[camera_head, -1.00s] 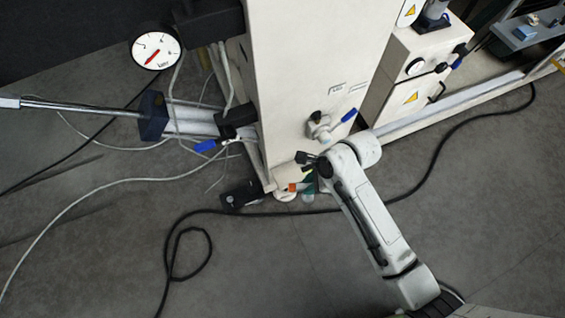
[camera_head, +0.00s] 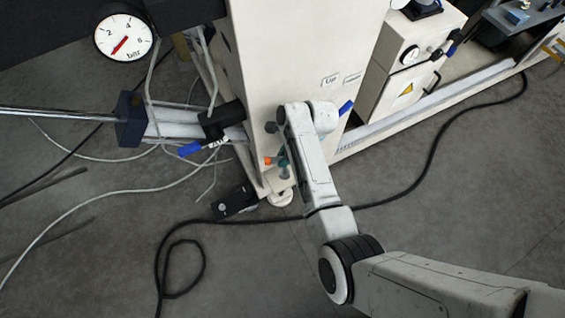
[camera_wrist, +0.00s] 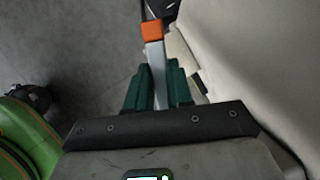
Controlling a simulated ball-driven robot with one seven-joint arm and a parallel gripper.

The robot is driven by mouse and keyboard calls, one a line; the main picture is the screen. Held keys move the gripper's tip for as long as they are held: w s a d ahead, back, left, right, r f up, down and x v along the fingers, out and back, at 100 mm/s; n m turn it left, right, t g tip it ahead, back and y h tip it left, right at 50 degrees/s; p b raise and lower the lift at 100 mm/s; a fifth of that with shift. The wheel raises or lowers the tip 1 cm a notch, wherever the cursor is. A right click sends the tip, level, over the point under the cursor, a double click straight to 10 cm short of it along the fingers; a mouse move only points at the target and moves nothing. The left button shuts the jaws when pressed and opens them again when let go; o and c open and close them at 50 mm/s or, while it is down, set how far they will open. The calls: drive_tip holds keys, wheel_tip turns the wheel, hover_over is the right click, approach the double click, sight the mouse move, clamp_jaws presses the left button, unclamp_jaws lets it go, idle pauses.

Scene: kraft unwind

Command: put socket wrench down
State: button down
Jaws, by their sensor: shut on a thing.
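The socket wrench (camera_wrist: 156,65) shows in the wrist view as a grey metal bar with an orange band. My gripper (camera_wrist: 158,90) is shut on it between its dark green fingers. The wrench's far end runs toward the top of the picture, where dark parts make its end hard to tell. In the head view my gripper (camera_head: 284,162) is small and partly hidden by my arm, at the lower left corner of the cream machine column. The orange part of the wrench (camera_head: 268,160) shows just left of it. I cannot tell whether the wrench touches anything.
The cream machine column (camera_head: 300,55) stands close beside my gripper. A blue-handled valve (camera_head: 190,149), a pressure gauge (camera_head: 123,38) and a metal rod (camera_head: 55,112) are to the left. A black cable (camera_head: 435,150) and pale hoses lie on the grey floor, which is otherwise largely open in front.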

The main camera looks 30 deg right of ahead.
drive_tip(key=shift+w+f+b, duration=0.35)
drive_tip(key=shift+w+f, duration=0.3)
drive_tip(key=shift+f, duration=0.15)
wheel_tip(320, 180, down, 3)
drive_tip(key=shift+w+f+b, duration=0.1)
drive_tip(key=shift+f+b, duration=0.05)
drive_tip(key=shift+b, duration=0.6)
drive_tip(key=c, duration=1)
unclamp_jaws()
drive_tip(key=p+v, duration=0.5)
drive_tip(key=v, duration=0.7)
